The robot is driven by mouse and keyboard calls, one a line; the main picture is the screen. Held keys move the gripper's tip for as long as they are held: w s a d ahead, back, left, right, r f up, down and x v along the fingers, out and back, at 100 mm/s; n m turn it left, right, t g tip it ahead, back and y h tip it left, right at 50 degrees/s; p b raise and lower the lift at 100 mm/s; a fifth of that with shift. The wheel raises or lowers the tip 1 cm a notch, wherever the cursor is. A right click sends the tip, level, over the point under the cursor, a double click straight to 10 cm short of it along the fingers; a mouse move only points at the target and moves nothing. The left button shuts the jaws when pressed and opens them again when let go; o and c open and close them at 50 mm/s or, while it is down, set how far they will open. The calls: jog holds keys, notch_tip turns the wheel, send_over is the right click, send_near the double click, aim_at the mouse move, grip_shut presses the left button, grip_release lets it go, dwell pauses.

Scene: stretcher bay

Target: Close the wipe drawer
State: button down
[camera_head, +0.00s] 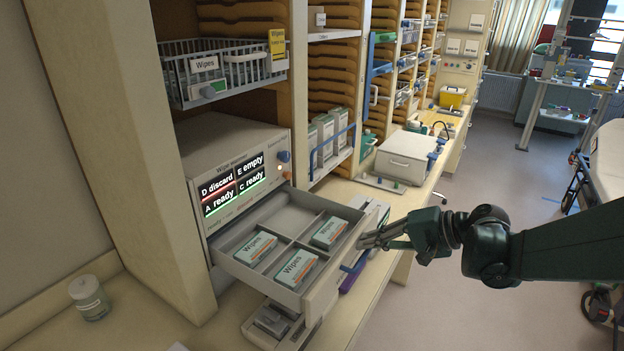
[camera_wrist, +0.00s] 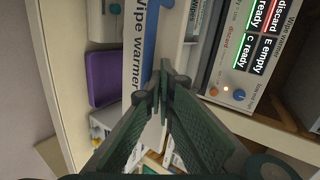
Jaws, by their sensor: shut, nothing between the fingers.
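The wipe drawer (camera_head: 335,268) is pulled out of the wipe warmer (camera_head: 222,143). Three packs of wipes lie in its compartments: one at the left (camera_head: 255,247), one near the front (camera_head: 296,271) and one at the right (camera_head: 329,233). My gripper (camera_head: 368,239) is shut and empty at the right end of the drawer front, on its outer side. In the wrist view, the closed fingertips (camera_wrist: 163,82) overlap the panel labelled "Wipe warmer" (camera_wrist: 137,50). I cannot tell whether they touch it.
The warmer's screen (camera_head: 232,185) reads D discard, E empty, A ready, C ready. A wire basket (camera_head: 222,70) hangs above. A jar (camera_head: 89,297) stands on the counter at left. A white box (camera_head: 407,157) stands farther back. Open floor (camera_head: 480,170) lies to the right.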

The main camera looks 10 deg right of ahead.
jog(key=w+d+f+m+t+y+b, duration=0.1)
jog(key=w+d+f+t+b, duration=0.15)
jog(key=d, duration=0.55)
jog(key=w+d+f+m+t+y+b, duration=0.1)
jog(key=w+d+f, duration=0.15)
jog(key=d, duration=0.45)
jog(key=s+d+t+y+b, duration=0.1)
jog(key=s+d+y, duration=0.1)
jog(key=s+d, duration=0.2)
jog(key=shift+s+d+f+t, duration=0.15)
jog(key=shift+d+f+t, duration=0.2)
jog(key=shift+d, duration=0.4)
jog(key=shift+a, duration=0.1)
